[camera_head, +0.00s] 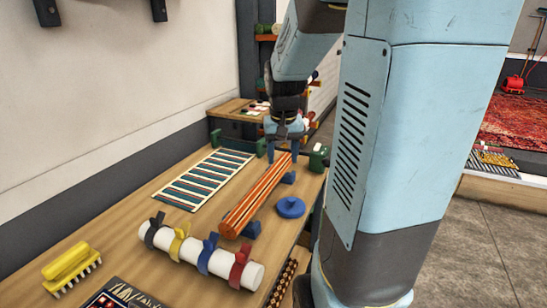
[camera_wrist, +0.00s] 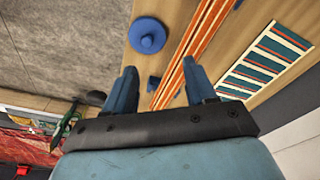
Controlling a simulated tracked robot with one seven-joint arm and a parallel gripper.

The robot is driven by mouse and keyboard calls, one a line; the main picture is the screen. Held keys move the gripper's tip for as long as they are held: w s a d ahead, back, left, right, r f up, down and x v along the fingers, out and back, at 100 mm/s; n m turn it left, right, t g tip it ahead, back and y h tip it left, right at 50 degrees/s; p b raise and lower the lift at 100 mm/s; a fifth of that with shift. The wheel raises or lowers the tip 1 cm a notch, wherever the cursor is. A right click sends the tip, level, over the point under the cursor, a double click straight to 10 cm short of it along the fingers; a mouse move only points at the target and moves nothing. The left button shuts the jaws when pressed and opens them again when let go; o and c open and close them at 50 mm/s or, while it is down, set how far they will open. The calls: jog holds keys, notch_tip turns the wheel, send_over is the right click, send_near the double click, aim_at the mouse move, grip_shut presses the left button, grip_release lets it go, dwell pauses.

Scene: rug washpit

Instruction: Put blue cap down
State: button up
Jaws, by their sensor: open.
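The blue cap (camera_head: 290,207) is a round disc with a small knob. It lies knob-up on the wooden bench, just right of the orange striped roll, and also shows in the wrist view (camera_wrist: 148,36). My gripper (camera_head: 281,156) is open, with nothing seen between its fingers. It is over the far end of the bench, beyond the cap and apart from it. In the wrist view my two blue fingers (camera_wrist: 160,70) are spread, with the cap ahead of them, a little to the left.
The orange striped roll (camera_head: 257,195) rests on blue supports beside the cap. A striped flat rug (camera_head: 205,180) lies to its left. A white tube (camera_head: 190,251) with coloured clips and a yellow brush (camera_head: 68,265) are nearer. The bench (camera_head: 315,190) ends right of the cap.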

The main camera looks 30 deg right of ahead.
jog(key=s+a+r+n+t, duration=0.2)
jog(key=s+a+r, duration=0.2)
jog(key=s, duration=0.3)
jog(key=s+a+r+n+t, duration=0.2)
jog(key=s+a+r, duration=0.2)
jog(key=s+a, duration=0.3)
jog(key=shift+r+y, duration=0.3)
jog(key=shift+r, duration=0.1)
jog(key=shift+s, duration=0.1)
jog(key=shift+c, duration=0.2)
